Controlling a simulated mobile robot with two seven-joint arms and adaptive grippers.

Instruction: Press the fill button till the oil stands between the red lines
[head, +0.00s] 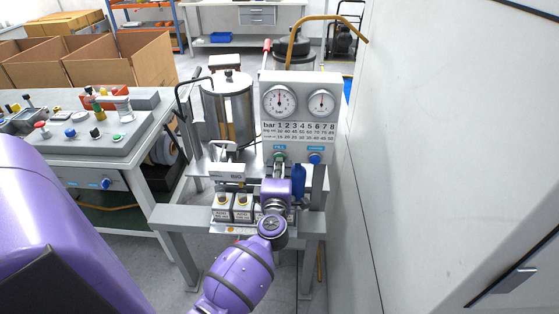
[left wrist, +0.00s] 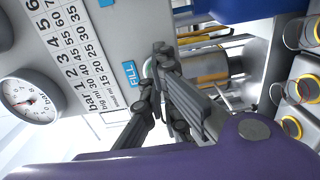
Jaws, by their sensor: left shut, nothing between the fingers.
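The grey panel (head: 299,97) carries two round gauges, a bar table and the green fill button (head: 280,156). In the left wrist view the blue FILL label (left wrist: 130,73) sits beside the button, which is mostly hidden behind my fingertips. My left gripper (left wrist: 160,62) is shut and empty, with its tips at the button; I cannot tell whether they touch it. A metal cylinder (head: 227,98) stands left of the panel; amber shows on a cylinder in the left wrist view (left wrist: 208,66). I cannot make out the oil level or red lines. My right gripper is not in view.
A blue button (head: 315,158) is right of the fill button. Small labelled containers (head: 233,207) stand on the bench below. A control table (head: 110,140) is at the left, and a white wall (head: 450,130) closes off the right.

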